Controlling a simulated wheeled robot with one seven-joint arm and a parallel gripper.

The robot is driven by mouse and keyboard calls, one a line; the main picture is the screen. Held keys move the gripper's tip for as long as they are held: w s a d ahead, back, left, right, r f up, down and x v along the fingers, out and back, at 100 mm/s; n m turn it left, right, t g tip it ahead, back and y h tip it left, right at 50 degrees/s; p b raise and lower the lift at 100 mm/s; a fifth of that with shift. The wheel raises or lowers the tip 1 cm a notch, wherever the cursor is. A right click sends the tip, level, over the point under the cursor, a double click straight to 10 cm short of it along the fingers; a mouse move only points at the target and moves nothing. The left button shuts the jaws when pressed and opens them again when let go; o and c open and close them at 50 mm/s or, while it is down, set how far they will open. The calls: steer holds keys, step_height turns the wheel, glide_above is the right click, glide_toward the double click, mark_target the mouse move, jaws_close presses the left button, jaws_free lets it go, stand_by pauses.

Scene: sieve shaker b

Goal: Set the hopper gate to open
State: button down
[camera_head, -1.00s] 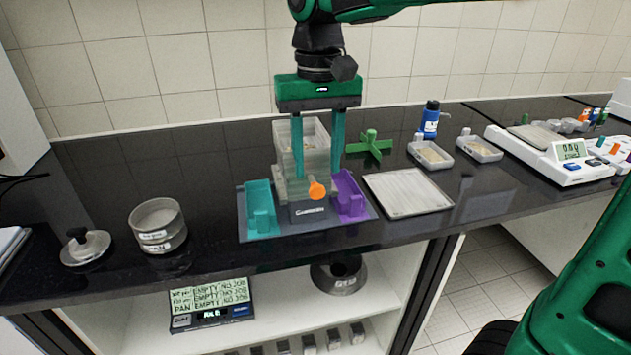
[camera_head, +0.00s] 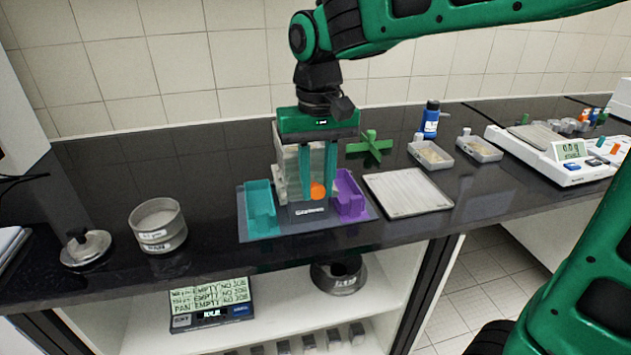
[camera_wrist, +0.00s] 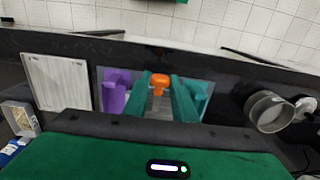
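The hopper (camera_head: 288,165) is a translucent grey box on a dark base, between a teal bin (camera_head: 261,210) and a purple bin (camera_head: 350,196). An orange knob (camera_head: 318,191) sticks out at its front; I take it to be the gate handle. My gripper (camera_head: 318,198) points down at the hopper's front, its two teal fingers apart with the knob between them in the head view. In the wrist view the orange knob (camera_wrist: 159,82) shows in the gap between the open fingers (camera_wrist: 160,100). I cannot tell whether either finger touches it.
A sieve stack (camera_head: 158,228) and a lid (camera_head: 86,248) stand at the left. A grey plate (camera_head: 408,192), a green cross-shaped piece (camera_head: 370,147), sample trays (camera_head: 430,153) and a balance (camera_head: 553,150) stand at the right. A display (camera_head: 211,305) sits on the shelf below.

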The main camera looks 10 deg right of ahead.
steer(key=shift+s, duration=2.7)
steer(key=c, duration=1.5)
jaws_free()
steer(key=shift+s, duration=0.15)
step_height(320, 180, up, 11)
steer(key=shift+f, duration=0.1)
